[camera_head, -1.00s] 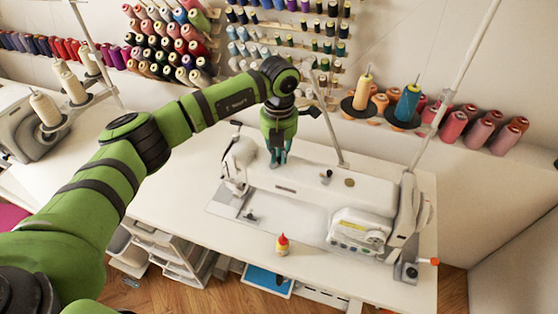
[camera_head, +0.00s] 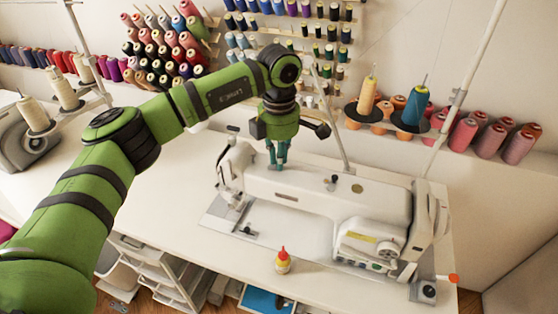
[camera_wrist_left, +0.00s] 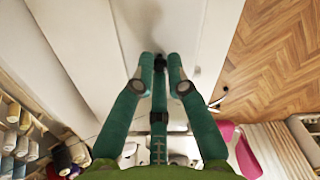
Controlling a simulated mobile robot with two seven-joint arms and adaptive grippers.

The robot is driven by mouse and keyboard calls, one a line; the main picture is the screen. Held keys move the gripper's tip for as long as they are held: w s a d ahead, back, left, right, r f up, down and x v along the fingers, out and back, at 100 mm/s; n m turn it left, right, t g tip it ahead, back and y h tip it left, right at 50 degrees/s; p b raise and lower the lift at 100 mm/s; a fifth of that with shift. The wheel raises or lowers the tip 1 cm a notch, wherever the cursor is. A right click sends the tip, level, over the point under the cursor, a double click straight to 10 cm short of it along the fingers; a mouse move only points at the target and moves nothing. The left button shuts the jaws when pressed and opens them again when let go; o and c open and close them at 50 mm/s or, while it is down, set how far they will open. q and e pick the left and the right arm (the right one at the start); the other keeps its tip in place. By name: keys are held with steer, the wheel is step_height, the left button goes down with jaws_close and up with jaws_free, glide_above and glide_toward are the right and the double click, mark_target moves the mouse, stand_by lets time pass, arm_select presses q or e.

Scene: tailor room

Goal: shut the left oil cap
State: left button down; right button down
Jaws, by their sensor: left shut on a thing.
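The white sewing machine (camera_head: 330,203) stands on the white table. My left gripper (camera_head: 276,165) points down at the left part of the machine's top. Its teal fingers are shut on a small dark thing, which I take to be the left oil cap; the fingers mostly hide it. In the left wrist view the gripper (camera_wrist_left: 160,65) has its fingertips close together over the white machine top, with a bit of dark between them. I cannot tell how the cap sits. To its right on the machine top are a dark knob (camera_head: 331,182) and a round brownish disc (camera_head: 357,188). My right gripper is not in view.
A small bottle with a red tip (camera_head: 283,261) stands in front of the machine. A thread stand with orange and blue cones (camera_head: 366,97) rises behind, near a rack of spools (camera_head: 290,30). The table left of the machine (camera_head: 170,190) is clear.

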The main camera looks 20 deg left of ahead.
arm_select(q)
steer(key=shift+m, duration=0.5)
steer(key=c, duration=1.3)
jaws_free()
steer(key=shift+o, duration=0.2)
steer(key=shift+r, duration=0.1)
step_height(320, 180, up, 12)
